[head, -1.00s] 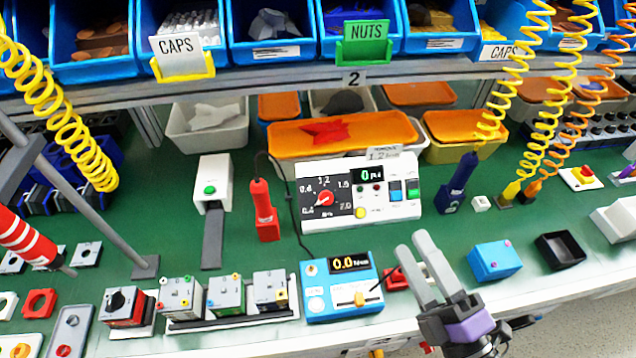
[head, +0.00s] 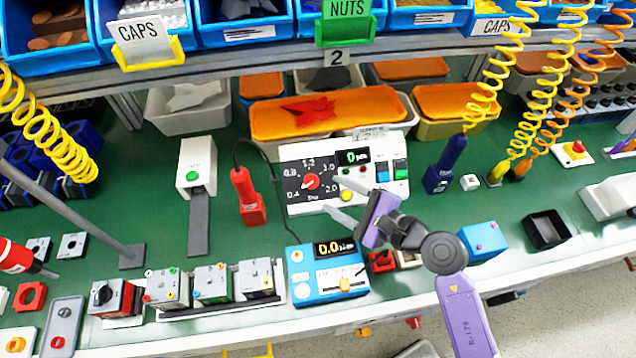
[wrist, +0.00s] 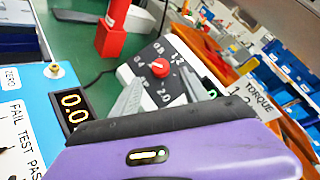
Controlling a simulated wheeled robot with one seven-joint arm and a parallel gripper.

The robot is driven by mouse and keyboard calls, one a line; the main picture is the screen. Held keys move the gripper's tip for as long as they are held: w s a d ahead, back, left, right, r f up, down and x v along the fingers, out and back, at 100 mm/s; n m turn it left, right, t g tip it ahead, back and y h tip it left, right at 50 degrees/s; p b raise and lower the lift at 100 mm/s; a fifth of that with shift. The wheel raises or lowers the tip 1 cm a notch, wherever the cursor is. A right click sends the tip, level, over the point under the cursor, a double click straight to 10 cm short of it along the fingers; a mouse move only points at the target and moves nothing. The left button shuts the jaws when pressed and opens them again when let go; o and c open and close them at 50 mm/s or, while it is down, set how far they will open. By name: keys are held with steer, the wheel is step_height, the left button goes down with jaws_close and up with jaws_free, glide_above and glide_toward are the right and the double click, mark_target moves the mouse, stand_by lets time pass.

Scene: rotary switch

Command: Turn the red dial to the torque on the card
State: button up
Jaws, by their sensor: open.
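The red dial (head: 311,182) sits on the black scale plate at the left of a white control unit (head: 352,207). The scale runs from 0.4 at lower left to 2.0 at lower right. The dial also shows in the wrist view (wrist: 160,68), but I cannot tell exactly where its mark points. The torque card (head: 375,134) stands at the unit's back edge and appears to read 1.2; it also shows in the wrist view (wrist: 258,100). My gripper (head: 330,194) is open and empty, its fingers pointing at the dial from the right, apart from it.
A blue tester (head: 320,291) reading 0.0 stands in front of the unit. A red tool (head: 246,197) stands upright to its left, and a dark blue tool (head: 447,165) to its right.

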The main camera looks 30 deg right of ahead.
mark_target(313, 183)
steer(key=shift+p+x, duration=0.35)
steer(key=shift+x, duration=2.7)
jaws_close()
